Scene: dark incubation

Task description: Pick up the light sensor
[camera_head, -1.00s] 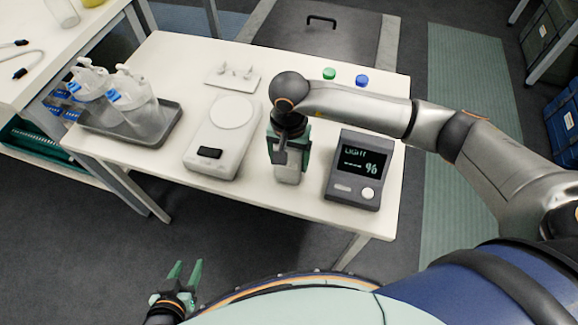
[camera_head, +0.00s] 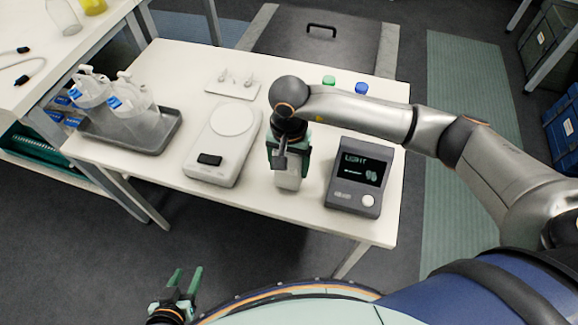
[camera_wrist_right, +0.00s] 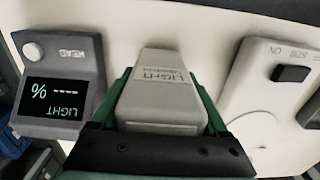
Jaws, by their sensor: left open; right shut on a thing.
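The light sensor (camera_head: 288,181) is a pale grey block at the front of the white table (camera_head: 250,208). In the right wrist view the sensor (camera_wrist_right: 160,98) shows the word LIGHT on its face. My right gripper (camera_head: 289,158) points down and is shut on it, with green fingers on both sides. I cannot tell whether its underside touches the table. The dark grey light meter (camera_head: 340,197) stands just right of it; its screen shows LIGHT, and dashes with % in the wrist view. My left gripper (camera_head: 187,279) is open and empty, low in front of the table.
A white scale or stirrer (camera_head: 212,160) stands left of the sensor. A dark tray (camera_head: 160,143) with clear bottles (camera_head: 135,108) is further left. A green cap (camera_head: 328,80) and a blue cap (camera_head: 361,88) sit behind my right arm. A small white rack (camera_head: 232,88) is at the back.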

